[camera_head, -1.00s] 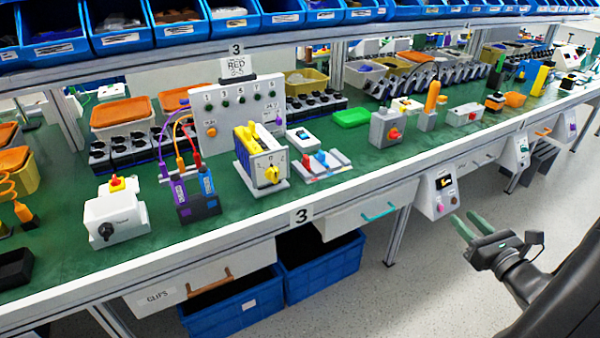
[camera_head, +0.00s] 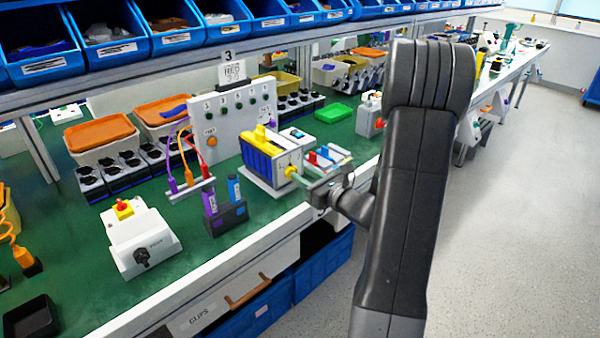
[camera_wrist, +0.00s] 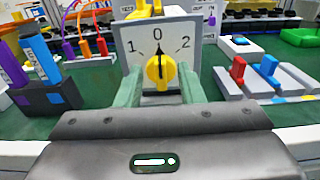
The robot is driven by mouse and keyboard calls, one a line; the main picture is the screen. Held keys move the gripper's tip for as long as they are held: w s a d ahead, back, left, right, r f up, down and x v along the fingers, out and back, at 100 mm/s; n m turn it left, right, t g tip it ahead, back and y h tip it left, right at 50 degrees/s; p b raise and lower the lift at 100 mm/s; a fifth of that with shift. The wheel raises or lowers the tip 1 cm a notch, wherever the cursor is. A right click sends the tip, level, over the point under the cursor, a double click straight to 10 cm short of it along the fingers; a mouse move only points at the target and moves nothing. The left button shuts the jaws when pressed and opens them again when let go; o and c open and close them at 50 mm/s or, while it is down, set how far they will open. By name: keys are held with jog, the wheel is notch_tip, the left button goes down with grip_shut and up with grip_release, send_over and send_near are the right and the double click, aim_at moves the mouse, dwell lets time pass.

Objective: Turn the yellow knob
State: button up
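The yellow knob (camera_wrist: 160,72) sits on the white front plate (camera_wrist: 190,48) of the rotary switch, below the marks 1, 0 and 2. Its dark pointer is up at 0. In the head view the switch (camera_head: 262,150) stands near the table's front edge, with the knob (camera_head: 291,171) partly visible at my gripper's tips. My gripper (camera_wrist: 160,88) is open, its two green fingers spread to the left and right of the knob's lower part. A gap shows between each finger and the knob, so it is not gripped.
A dark block with purple and blue plugs (camera_wrist: 50,102) stands left of the switch. A grey base with red and blue levers (camera_wrist: 265,85) stands to its right. A white box with a black dial (camera_head: 140,240) is further left on the green table.

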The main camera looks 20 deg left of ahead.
jog(key=shift+x, duration=1.1)
grip_shut()
